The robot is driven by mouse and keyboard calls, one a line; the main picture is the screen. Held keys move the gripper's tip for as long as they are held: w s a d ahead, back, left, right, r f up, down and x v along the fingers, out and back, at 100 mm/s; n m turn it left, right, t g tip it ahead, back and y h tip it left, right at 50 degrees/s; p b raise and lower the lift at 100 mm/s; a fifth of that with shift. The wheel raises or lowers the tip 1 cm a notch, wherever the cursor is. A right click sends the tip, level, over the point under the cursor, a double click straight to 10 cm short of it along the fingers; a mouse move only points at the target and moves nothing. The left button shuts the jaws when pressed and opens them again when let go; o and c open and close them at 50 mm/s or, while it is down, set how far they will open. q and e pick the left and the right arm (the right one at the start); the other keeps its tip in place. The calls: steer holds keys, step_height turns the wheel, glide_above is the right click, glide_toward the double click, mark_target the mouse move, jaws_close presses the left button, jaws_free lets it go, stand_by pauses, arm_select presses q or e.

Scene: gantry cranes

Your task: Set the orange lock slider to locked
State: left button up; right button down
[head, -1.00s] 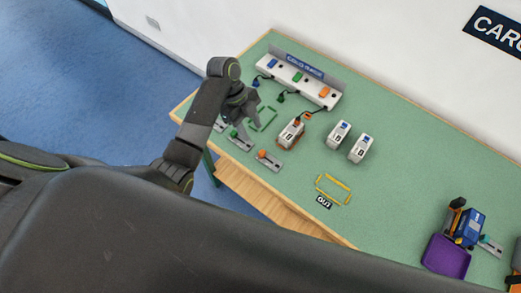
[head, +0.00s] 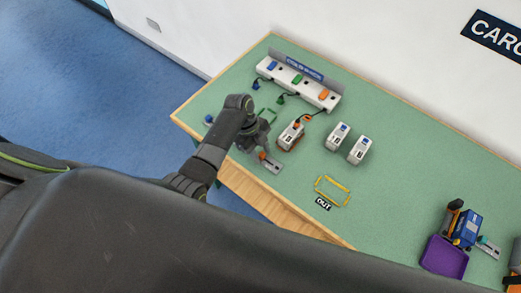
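The orange lock slider (head: 263,156) sits at the left end of its grey track (head: 273,166), near the table's front left edge. My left gripper (head: 257,146) points down just behind and left of the orange knob. Its fingertips are dark and small, so I cannot tell whether they touch the knob or how far they are spread. My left wrist hides the green slider. A blue slider knob (head: 208,118) shows left of the wrist. My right gripper is out of view.
A white socket strip (head: 299,84) with blue, green and orange parts stands at the back. White-and-grey blocks (head: 290,135) stand right of the slider. A yellow outline (head: 332,190) marks table space. A purple tray (head: 444,257) is at the far right.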

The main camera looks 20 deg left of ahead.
mark_target(275, 166)
arm_select(q)
jaws_close()
steer(key=d, duration=0.1)
steer(key=s+d+p, duration=0.1)
steer(key=d, duration=0.2)
steer(key=shift+s+r+p, duration=0.1)
steer(key=shift+s+p, duration=0.15)
steer(key=shift+p, duration=0.05)
steer(key=shift+d, duration=0.1)
steer(key=shift+o, duration=0.9)
jaws_free()
